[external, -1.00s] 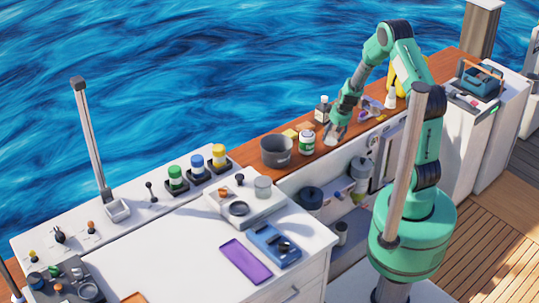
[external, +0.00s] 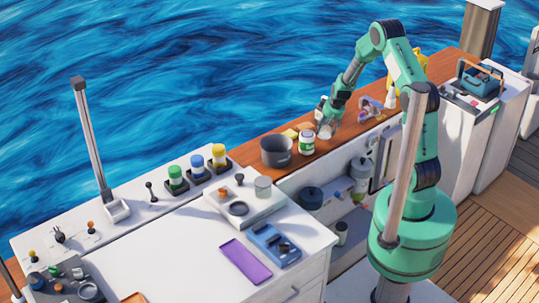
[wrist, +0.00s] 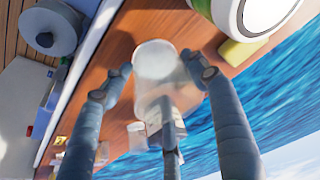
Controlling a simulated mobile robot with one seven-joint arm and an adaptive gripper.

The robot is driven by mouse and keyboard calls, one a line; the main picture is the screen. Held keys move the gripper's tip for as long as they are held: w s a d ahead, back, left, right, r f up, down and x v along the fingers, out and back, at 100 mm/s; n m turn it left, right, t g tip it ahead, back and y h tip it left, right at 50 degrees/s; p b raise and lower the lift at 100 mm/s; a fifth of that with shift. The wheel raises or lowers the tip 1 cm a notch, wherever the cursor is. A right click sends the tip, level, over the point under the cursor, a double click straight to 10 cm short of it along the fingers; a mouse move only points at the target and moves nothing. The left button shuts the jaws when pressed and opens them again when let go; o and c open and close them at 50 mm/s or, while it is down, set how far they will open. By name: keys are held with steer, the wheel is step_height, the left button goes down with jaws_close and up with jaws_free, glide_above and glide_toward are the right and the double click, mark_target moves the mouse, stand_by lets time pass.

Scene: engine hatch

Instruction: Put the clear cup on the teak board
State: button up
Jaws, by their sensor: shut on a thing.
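The clear cup (external: 325,131) is between the fingers of my gripper (external: 327,124), over the brown wooden ledge. In the wrist view the cup (wrist: 156,62) shows as a pale, see-through round shape, with the fingertips of my gripper (wrist: 160,73) closed on both sides of it. I cannot tell how far the cup is above the ledge. A small orange-brown piece (external: 134,298) at the bottom edge of the external view may be the teak board. Most of it is cut off by the frame.
A white jar with a green label (external: 307,142) and a grey pot (external: 276,151) stand left of the cup. A yellow block (external: 291,134) lies behind them. The white counter holds a purple slab (external: 245,261) and a blue device (external: 274,246); its middle is mostly clear.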

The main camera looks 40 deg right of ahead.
mark_target(325, 133)
steer(key=shift+f+b, duration=0.65)
steer(key=shift+f, duration=1.1)
steer(key=shift+f, duration=0.15)
steer(key=o, duration=1.2)
steer(key=shift+r, duration=0.2)
steer(key=p+v, duration=0.2)
steer(key=v, duration=1)
steer(key=shift+p, duration=0.4)
